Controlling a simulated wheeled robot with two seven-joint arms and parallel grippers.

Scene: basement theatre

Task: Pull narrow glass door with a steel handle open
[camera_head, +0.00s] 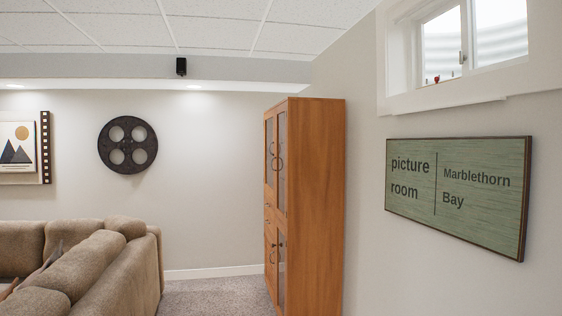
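A tall wooden cabinet (316,200) stands against the right wall, seen mostly from its side. Its front faces left and shows at a steep angle. Narrow glass doors (282,150) fill its upper part and look shut. Curved handles (273,150) sit near where the upper doors meet. Lower doors (281,270) also appear to have glass and handles. The handle material is too small to tell. Neither of my grippers is in view.
A brown sofa (95,265) fills the lower left. Carpet (215,297) lies clear between sofa and cabinet. A green sign (458,190) reading "picture room Marblethorn Bay" hangs on the right wall below a small window (475,40). A film reel (127,145) hangs on the back wall.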

